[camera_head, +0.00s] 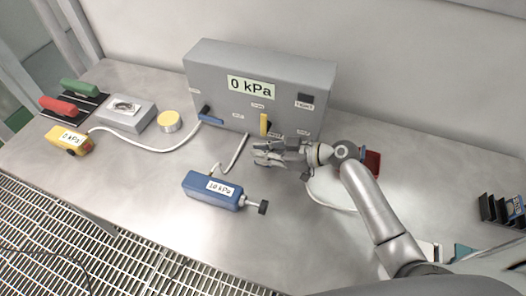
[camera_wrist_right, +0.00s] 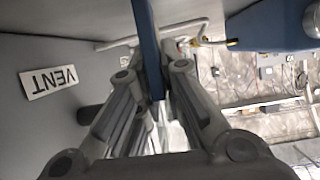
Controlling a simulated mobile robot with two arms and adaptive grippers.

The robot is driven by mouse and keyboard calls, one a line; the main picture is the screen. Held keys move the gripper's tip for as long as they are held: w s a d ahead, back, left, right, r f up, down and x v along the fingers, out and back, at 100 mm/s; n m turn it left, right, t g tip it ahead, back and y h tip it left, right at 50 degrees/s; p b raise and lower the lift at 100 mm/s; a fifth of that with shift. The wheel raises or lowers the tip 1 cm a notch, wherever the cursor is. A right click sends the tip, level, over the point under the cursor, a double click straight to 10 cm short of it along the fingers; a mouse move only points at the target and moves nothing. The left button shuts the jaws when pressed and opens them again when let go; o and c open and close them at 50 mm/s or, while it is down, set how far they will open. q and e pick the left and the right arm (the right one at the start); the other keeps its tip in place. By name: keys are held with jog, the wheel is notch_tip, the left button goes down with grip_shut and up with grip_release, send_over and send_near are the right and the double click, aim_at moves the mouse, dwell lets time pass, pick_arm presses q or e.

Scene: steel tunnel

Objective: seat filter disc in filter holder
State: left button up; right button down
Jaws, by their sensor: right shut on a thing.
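My right gripper (camera_head: 262,153) reaches in from the right, low in front of the grey box, pointing left. It is shut; the wrist view shows its fingers (camera_wrist_right: 155,85) with a narrow blue bar (camera_wrist_right: 149,45) running up from between them. In the head view I cannot make out the held thing. I cannot pick out the filter disc or the filter holder for certain. A round yellow-topped piece (camera_head: 168,122) and a grey block with a white patch (camera_head: 126,113) stand at the left. My left gripper is not in view.
The grey box (camera_head: 215,75) reads 0 kPa and has a blue lever (camera_head: 211,119) and a yellow lever (camera_head: 264,123). A blue 10 kPa unit (camera_head: 205,190) lies in front. Hoses cross the bench. Black racks (camera_head: 490,208) stand right.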

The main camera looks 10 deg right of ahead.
jog(key=shift+f, duration=0.2)
jog(key=c, duration=1.6)
grip_release()
jog(key=shift+r, duration=0.1)
jog(key=shift+o, duration=0.2)
jog(key=shift+r, duration=0.1)
